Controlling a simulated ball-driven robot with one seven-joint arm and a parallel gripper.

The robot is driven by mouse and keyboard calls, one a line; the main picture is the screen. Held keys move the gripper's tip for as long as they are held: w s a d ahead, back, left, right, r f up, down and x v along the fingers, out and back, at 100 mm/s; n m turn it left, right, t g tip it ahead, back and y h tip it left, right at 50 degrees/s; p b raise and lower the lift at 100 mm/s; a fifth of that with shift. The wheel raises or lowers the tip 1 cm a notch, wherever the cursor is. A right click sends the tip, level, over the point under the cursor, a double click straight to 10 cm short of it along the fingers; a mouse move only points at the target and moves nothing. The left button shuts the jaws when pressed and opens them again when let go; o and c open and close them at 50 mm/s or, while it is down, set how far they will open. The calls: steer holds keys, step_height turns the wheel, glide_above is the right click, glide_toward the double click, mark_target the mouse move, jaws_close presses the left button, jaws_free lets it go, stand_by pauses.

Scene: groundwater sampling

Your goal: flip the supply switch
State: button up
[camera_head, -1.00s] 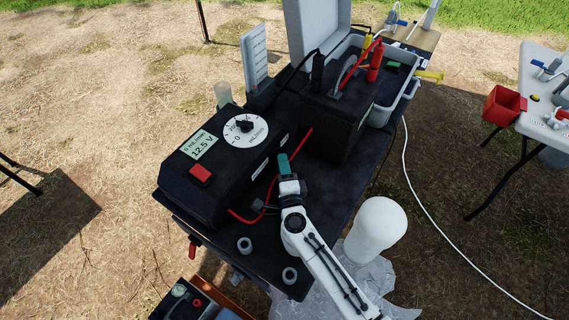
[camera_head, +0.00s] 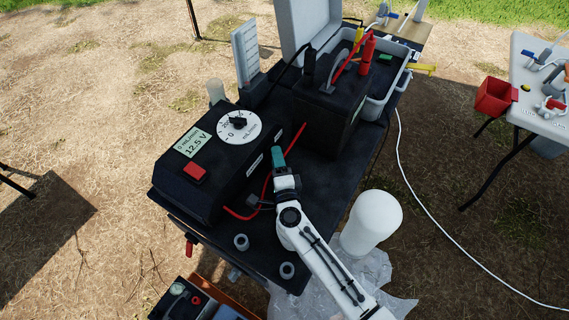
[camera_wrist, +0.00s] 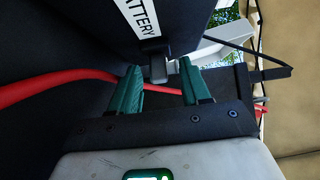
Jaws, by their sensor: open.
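The black control box (camera_head: 210,195) stands on the black table. It has a dial (camera_head: 240,126), a display reading 12.5 V (camera_head: 193,143) and a red square button (camera_head: 194,172) on top. In the wrist view, a small grey lever-like part (camera_wrist: 159,69) lies below a white BATTERY label (camera_wrist: 138,14) on a dark face; it may be the supply switch. My gripper (camera_head: 278,157) is beside the box's right side. In the wrist view its green fingers (camera_wrist: 160,80) are open, with the grey part between or just beyond their tips. Contact cannot be told.
A black battery-like block (camera_head: 330,120) with red and black leads stands behind my gripper. A red cable (camera_head: 268,188) runs close to my gripper. A white rounded container (camera_head: 371,218) stands right of my arm. Two grey cups (camera_head: 241,242) are at the table's front.

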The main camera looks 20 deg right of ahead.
steer(key=o, duration=0.4)
steer(key=r+p, duration=0.2)
steer(key=s+r+p, duration=0.1)
steer(key=r+p, duration=0.1)
steer(key=r, duration=0.1)
steer(key=shift+s+r, duration=0.2)
steer(key=s+r+p, duration=0.1)
steer(key=s+r, duration=0.1)
steer(key=s+r+p, duration=0.1)
steer(key=s+r, duration=0.1)
steer(key=shift+s+d+r+p, duration=0.1)
steer(key=shift+r+p, duration=0.2)
steer(key=shift+p, duration=0.1)
steer(key=c, duration=0.4)
steer(key=s+r, duration=0.2)
steer(key=s, duration=0.6)
steer(key=shift+s+r+p, duration=0.25)
steer(key=shift+r+p, duration=0.1)
steer(key=shift+r, duration=0.05)
steer(key=shift+d, duration=0.1)
